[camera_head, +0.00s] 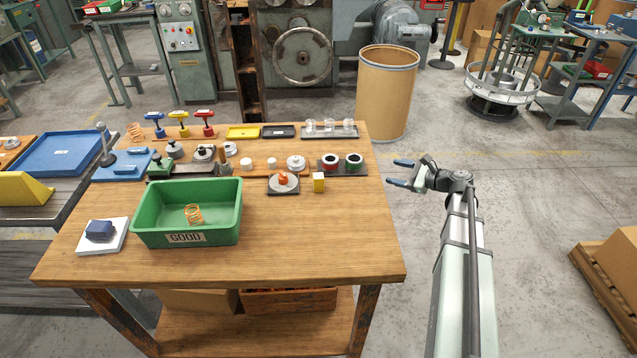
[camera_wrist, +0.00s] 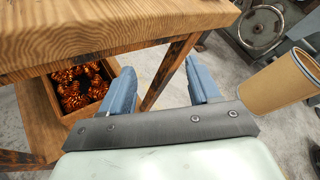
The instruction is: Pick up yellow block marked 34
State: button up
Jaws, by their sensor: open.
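A small yellow block (camera_head: 319,183) stands upright on the wooden table (camera_head: 300,240), right of the middle. Its marking is too small to read. My gripper (camera_head: 396,172) is off the table's right edge, to the right of the block and apart from it. Its two blue-grey fingers are spread with nothing between them. In the wrist view my gripper (camera_wrist: 160,88) also shows open and empty, with the table's edge and leg beyond it. The block is not in the wrist view.
Close to the block are a dark square plate with an orange piece (camera_head: 284,182) on its left and a dark tray with two round gauges (camera_head: 342,165) behind. A brown drum (camera_head: 386,95) stands behind the table. The table's front right is clear.

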aim_at(318, 180)
jog(key=s+a+r+g+y, duration=0.25)
jog(key=a+r+y, duration=0.4)
jog(key=r, duration=0.65)
jog(key=s+a+r+n+g, duration=0.1)
jog(key=s+a+n+g, duration=0.2)
jog(key=a, duration=0.4)
jog(key=s+a+r+g, duration=0.1)
jog(key=s+a+g, duration=0.2)
jog(key=a+g, duration=0.35)
jog(key=shift+t+y, duration=0.35)
jog(key=shift+t, duration=0.15)
notch_tip(318, 180, down, 7)
jog(key=shift+s+f, duration=0.15)
jog(key=shift+s+a+f, duration=0.1)
jog(key=shift+a, duration=0.75)
jog(key=shift+s+a, duration=0.2)
jog(key=shift+a, duration=2.65)
jog(key=shift+c, duration=0.4)
